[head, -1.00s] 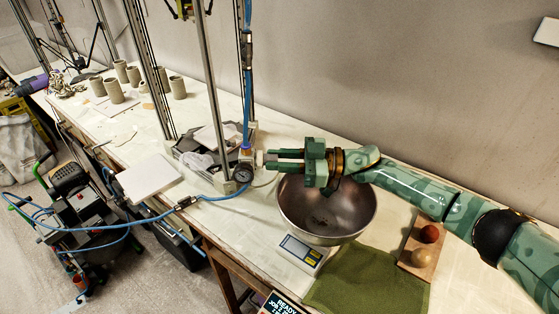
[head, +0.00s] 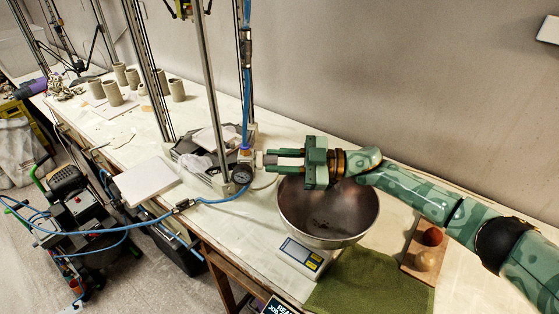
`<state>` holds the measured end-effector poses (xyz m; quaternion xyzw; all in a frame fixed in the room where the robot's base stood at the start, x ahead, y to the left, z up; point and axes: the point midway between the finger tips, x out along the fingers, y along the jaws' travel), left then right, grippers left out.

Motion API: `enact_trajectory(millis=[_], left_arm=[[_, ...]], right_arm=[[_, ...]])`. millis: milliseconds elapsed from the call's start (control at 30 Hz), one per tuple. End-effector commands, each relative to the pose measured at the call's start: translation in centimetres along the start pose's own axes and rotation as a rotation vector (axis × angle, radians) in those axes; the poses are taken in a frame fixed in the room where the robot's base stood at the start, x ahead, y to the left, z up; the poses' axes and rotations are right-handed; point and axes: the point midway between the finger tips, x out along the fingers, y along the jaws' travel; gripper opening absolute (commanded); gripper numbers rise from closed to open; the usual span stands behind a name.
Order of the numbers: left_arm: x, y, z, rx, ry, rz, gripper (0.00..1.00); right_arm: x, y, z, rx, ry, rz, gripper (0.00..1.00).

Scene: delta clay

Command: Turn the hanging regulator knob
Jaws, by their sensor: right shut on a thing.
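The regulator hangs on the blue air hose beside the metal frame, with a round dark gauge (head: 242,175) at its lower side. Its pale knob (head: 259,160) faces right, toward my right gripper. My right gripper (head: 270,160) comes in from the right, level with the knob, its two green fingers pointing left. The fingers are shut on the knob, which they partly hide. My left gripper is not in view.
A metal bowl (head: 328,212) stands on a scale (head: 305,257) just under my right gripper. Metal posts (head: 208,90) and hoses stand left of the regulator.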

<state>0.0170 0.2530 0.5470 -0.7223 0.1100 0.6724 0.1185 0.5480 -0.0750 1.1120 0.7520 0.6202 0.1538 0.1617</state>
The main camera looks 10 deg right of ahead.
Motion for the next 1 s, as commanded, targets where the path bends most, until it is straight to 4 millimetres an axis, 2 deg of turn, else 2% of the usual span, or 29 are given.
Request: enact_trajectory(millis=[100, 133, 200, 467, 633, 733, 1000], left_arm=[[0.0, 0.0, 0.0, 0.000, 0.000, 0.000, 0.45], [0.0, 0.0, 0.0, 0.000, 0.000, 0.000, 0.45], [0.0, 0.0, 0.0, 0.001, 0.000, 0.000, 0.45], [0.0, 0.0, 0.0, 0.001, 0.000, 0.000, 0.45], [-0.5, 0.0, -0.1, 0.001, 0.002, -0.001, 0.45], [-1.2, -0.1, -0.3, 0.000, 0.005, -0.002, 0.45], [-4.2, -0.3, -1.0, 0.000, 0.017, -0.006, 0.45]], right_arm=[[0.0, 0.1, 0.0, 0.000, -0.001, 0.001, 0.01], [0.0, 0.1, 0.0, 0.000, -0.001, 0.001, 0.29], [0.0, 0.0, 0.0, 0.000, -0.001, 0.001, 0.46], [0.0, 0.0, 0.0, 0.001, 0.000, 0.001, 0.46], [0.0, 0.8, -1.4, -0.002, 0.000, 0.000, 0.46], [0.1, 1.6, -3.5, -0.004, 0.001, 0.000, 0.46], [-0.1, -0.7, -11.4, -0.002, 0.001, -0.003, 0.46]])
